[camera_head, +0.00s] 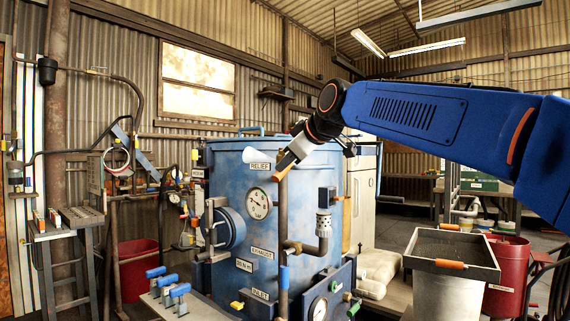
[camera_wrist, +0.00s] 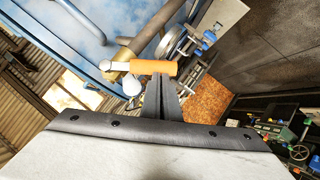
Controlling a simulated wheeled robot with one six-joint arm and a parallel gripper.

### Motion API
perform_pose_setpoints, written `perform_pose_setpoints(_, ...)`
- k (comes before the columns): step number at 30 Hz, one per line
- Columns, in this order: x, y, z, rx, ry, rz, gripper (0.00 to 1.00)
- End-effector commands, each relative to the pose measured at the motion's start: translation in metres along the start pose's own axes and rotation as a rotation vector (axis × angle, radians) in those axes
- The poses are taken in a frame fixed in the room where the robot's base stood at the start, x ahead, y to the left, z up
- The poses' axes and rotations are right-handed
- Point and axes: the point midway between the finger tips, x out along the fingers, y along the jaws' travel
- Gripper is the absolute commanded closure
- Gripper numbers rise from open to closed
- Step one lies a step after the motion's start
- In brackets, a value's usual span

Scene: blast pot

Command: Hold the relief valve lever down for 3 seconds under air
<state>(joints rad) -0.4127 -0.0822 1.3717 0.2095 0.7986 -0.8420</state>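The relief valve lever has an orange grip (camera_head: 285,166) and sits at the upper front of the blue blast pot (camera_head: 330,180), right of the RELIEF label (camera_head: 260,166). My gripper (camera_head: 292,153) is at this lever, with its fingertips hard to make out in the head view. In the wrist view the dark fingers (camera_wrist: 161,82) lie side by side with no clear gap. The orange grip (camera_wrist: 152,68) crosses just beyond their tips, apparently touching or very close. Contact and how far the lever is pressed cannot be told. A round gauge (camera_head: 258,203) is below the label.
A pipe with a relief fitting (camera_head: 323,225) stands on the pot's front. Blue-handled levers (camera_head: 168,283) are at lower left. A hopper with an orange handle (camera_head: 451,264) and a red bin (camera_head: 507,272) stand at right. My arm spans the upper right.

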Motion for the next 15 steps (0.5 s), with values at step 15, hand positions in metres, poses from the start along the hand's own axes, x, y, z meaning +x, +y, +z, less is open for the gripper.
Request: perform_pose_setpoints(15, -0.066, 0.003, -0.019, 0.002, -0.002, 0.006, 1.0)
